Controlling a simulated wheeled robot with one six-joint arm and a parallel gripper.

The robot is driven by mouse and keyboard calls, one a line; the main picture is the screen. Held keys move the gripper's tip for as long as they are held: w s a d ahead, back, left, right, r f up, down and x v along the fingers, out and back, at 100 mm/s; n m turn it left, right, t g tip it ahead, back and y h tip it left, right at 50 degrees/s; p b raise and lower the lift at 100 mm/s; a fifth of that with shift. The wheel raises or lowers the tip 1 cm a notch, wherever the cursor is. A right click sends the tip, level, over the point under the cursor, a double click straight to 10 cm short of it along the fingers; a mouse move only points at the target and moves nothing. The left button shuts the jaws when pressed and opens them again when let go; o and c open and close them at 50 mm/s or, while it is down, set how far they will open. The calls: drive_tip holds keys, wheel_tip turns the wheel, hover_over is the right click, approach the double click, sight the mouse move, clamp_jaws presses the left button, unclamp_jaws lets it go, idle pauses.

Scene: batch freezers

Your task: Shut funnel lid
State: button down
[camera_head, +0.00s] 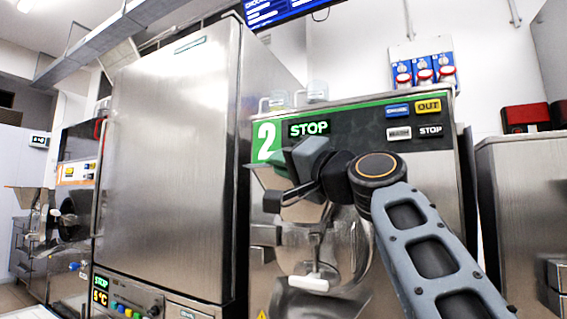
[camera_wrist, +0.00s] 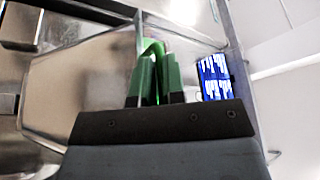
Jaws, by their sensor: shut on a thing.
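My gripper (camera_head: 262,172) is in front of batch freezer 2 (camera_head: 360,150), just below its lit STOP display. In the wrist view its two green fingers (camera_wrist: 155,75) are close together with a thin bright green strip between them. I take this to be part of the funnel lid, but my gripper hides most of the grip. In the head view, my gripper and arm cover much of the funnel area, so the lid's angle cannot be told.
A tall steel cabinet (camera_head: 170,160) stands close on the left of my gripper. A white-handled dispensing outlet (camera_head: 312,282) is below it. Red-capped sockets (camera_head: 424,75) are on the wall behind. Another steel machine (camera_head: 520,200) stands to the right.

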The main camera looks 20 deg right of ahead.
drive_tip(key=shift+w+d+f, duration=0.1)
drive_tip(key=shift+w+d, duration=0.1)
drive_tip(key=c, duration=1.5)
unclamp_jaws()
drive_tip(key=shift+w+d, duration=0.1)
drive_tip(key=shift+d, duration=0.05)
drive_tip(key=o, duration=0.3)
drive_tip(key=b+v, duration=0.2)
drive_tip(key=v, duration=1.2)
drive_tip(key=shift+a, duration=0.2)
